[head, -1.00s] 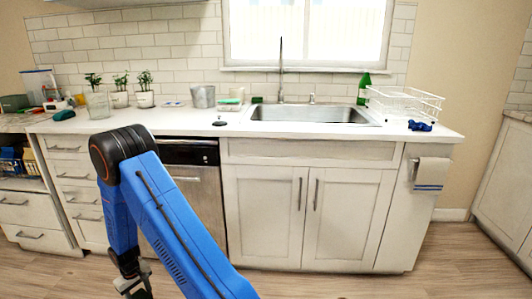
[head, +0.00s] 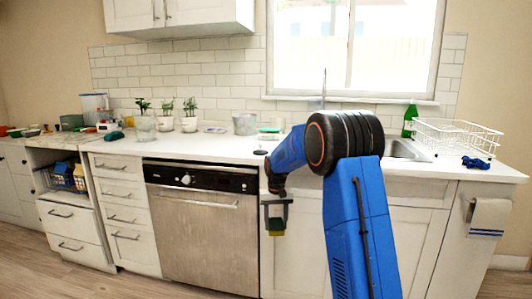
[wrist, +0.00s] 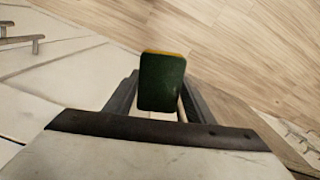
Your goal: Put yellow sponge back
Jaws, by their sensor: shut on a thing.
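My gripper (head: 277,207) hangs in front of the cabinet below the counter, fingers pointing down. The sponge is clear of the floor and below the counter's height.
The white counter (head: 225,147) runs along the wall with the sink (head: 405,150) at right. A white dish rack (head: 455,135), a green bottle (head: 410,119), a metal pot (head: 244,124) and potted plants (head: 189,117) stand on it. The dishwasher (head: 205,220) is left of my gripper.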

